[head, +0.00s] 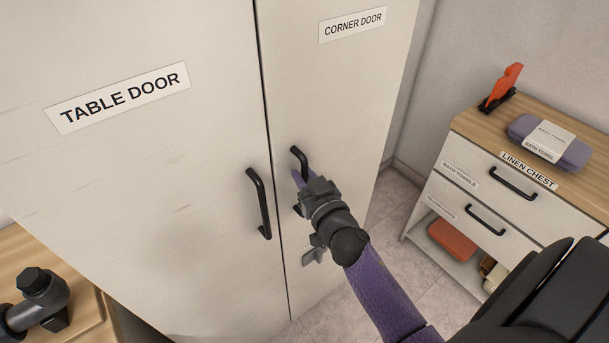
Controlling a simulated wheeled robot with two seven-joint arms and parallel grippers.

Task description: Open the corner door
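The corner door (345,90) is the right-hand white cabinet door, with a "CORNER DOOR" label (352,24) near its top. It looks closed, with a narrow dark seam along its left edge. Its black bar handle (299,157) is upright near that seam. My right gripper (299,182) is at this handle, and its wrist covers the handle's middle. A purple finger shows beside the bar. The other finger is hidden, so I cannot tell whether the grip is closed on it.
The table door (150,190), with its own black handle (259,203), adjoins on the left. A linen chest (500,190) with a bath towel (549,142) and an orange object (502,86) stands right. Tiled floor (385,222) lies between.

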